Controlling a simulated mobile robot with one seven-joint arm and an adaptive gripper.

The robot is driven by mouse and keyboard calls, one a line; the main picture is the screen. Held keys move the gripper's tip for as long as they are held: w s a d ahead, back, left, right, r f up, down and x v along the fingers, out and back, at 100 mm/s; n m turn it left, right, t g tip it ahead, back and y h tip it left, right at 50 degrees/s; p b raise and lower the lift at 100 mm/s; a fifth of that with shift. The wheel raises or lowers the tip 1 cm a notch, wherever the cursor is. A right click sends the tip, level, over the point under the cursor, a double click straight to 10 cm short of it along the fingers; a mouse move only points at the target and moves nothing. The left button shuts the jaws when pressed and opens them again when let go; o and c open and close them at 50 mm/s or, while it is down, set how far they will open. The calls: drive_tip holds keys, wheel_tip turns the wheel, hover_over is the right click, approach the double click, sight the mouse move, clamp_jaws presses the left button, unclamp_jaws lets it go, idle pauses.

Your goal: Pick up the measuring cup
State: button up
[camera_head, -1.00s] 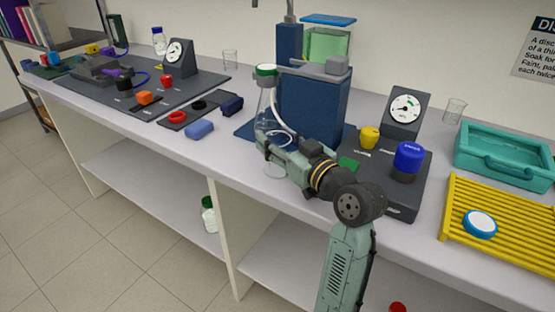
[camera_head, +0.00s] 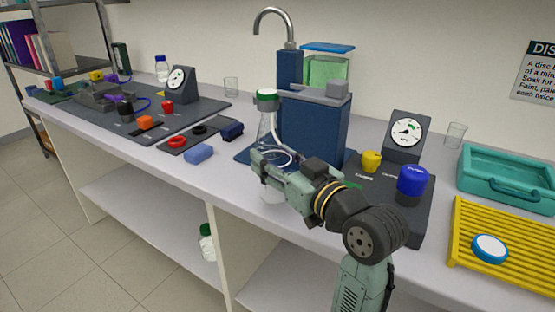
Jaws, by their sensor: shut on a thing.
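My gripper (camera_head: 262,166) is at the front edge of the bench, in front of the blue stand. It is shut on a clear, see-through vessel, apparently the measuring cup (camera_head: 271,196), whose rounded lower part shows just below the jaws. Most of the cup is hidden behind my gripper, and its contact with the bench cannot be told. A conical flask (camera_head: 268,124) with a green cap and a pale tube stands right behind my gripper.
The blue stand (camera_head: 313,127) with a tap is close behind. A dark gauge panel (camera_head: 418,222) with yellow and blue knobs lies right, then a teal tray (camera_head: 510,190) and yellow rack (camera_head: 470,240).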

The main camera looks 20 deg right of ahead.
drive_tip(key=s+a+r+b, duration=0.1)
drive_tip(key=s+a+b, duration=0.3)
drive_tip(key=s+b, duration=0.5)
drive_tip(key=shift+s+a, duration=0.35)
drive_tip(key=shift+s, duration=0.1)
drive_tip(key=shift+w+d, duration=0.1)
idle(0.5)
